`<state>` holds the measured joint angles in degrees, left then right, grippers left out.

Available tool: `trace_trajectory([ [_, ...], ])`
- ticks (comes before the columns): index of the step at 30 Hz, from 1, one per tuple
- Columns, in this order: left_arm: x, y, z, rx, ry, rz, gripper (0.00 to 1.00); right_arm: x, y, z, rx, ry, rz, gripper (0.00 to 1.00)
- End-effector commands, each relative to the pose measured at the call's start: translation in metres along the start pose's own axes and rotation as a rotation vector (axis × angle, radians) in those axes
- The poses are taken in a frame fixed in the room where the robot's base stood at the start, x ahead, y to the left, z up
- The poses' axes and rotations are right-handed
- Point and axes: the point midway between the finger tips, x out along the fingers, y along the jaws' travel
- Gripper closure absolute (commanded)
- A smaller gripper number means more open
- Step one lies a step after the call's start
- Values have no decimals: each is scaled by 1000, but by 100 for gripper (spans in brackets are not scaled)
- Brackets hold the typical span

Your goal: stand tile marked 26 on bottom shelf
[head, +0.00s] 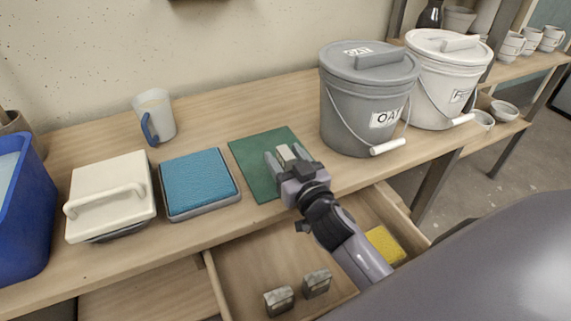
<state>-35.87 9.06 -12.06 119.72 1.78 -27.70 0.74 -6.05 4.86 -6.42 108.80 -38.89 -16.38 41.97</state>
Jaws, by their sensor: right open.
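My right gripper (285,158) is open over the green mat (251,164) on the bench. A small pale piece (286,152) shows between its fingers; it could be a tile, but no number is readable and I cannot tell if the fingers touch it. No tile marked 26 can be made out. A shelf unit stands at the far right, with a lower shelf (509,128) holding bowls. My left gripper is not in view.
Grey (348,112) and white (436,85) lidded buckets stand right of the mat. A blue pad (197,182), white lidded box (108,195) and jug (157,112) are left. An open drawer (245,270) below holds two grey blocks (317,284) and a yellow sponge (385,244).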

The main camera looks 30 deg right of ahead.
Motion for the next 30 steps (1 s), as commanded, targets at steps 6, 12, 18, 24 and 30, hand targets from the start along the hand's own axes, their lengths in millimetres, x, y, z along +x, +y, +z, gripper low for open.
trace_trajectory([
  [6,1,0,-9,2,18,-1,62,2,0,0,-1,-1,0,44],
  [12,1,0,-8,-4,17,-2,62,2,0,0,-1,0,0,89],
  [18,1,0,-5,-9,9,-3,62,2,0,-1,-1,1,0,100],
  [24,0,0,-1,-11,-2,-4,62,2,0,-4,0,3,0,100],
  [30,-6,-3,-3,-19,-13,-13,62,2,0,-27,-2,5,0,100],
])
